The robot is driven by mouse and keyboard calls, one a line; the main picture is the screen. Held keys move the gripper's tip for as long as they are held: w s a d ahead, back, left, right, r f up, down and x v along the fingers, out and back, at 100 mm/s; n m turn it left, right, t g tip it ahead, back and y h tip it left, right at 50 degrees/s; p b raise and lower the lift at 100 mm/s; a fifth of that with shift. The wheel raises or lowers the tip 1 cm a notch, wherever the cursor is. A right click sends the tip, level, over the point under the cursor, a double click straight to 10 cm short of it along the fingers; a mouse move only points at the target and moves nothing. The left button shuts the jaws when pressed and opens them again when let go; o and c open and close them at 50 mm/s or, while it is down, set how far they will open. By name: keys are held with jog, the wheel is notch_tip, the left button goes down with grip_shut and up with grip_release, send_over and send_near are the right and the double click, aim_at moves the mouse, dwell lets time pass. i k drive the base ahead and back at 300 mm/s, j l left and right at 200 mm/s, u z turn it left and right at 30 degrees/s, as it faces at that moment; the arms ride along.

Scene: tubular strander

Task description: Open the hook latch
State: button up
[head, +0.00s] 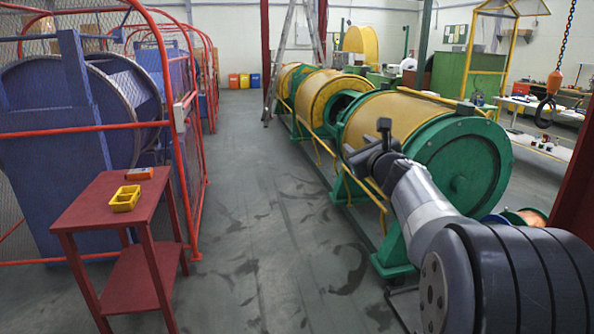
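I cannot make out a hook latch for sure. A small pale box (179,117) sits on the front post of the red mesh cage (163,75) at the left. The strander (395,120), with yellow drums and green end discs, runs away from me right of the middle. My arm reaches in from the lower right, and my dark gripper (372,143) appears in front of the near yellow drum. Its fingers are too small and dark to tell whether they are open or shut. I see nothing held in it.
A chain hook (547,108) hangs at the right. A ladder (281,62) stands farther back. The grey floor (255,190) between cage and strander is clear.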

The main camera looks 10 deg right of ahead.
aim_at(553, 111)
jog(key=i+z, duration=0.15)
jog(key=i, duration=0.7)
jog(key=i+j+z, duration=0.1)
jog(key=i, duration=0.7)
jog(key=i+l+z, duration=0.1)
jog(key=i+z, duration=0.35)
jog(key=i+j+z, duration=0.1)
jog(key=i+z, duration=0.35)
jog(key=i, duration=0.2)
jog(key=i+j+z, duration=0.3)
jog(key=i+z, duration=0.45)
jog(key=z, duration=0.2)
jog(key=i+z, duration=0.25)
jog(key=z, duration=0.2)
jog(key=i+j+z, duration=0.15)
jog(key=z, duration=0.3)
jog(key=i+j, duration=0.05)
jog(key=i, duration=0.05)
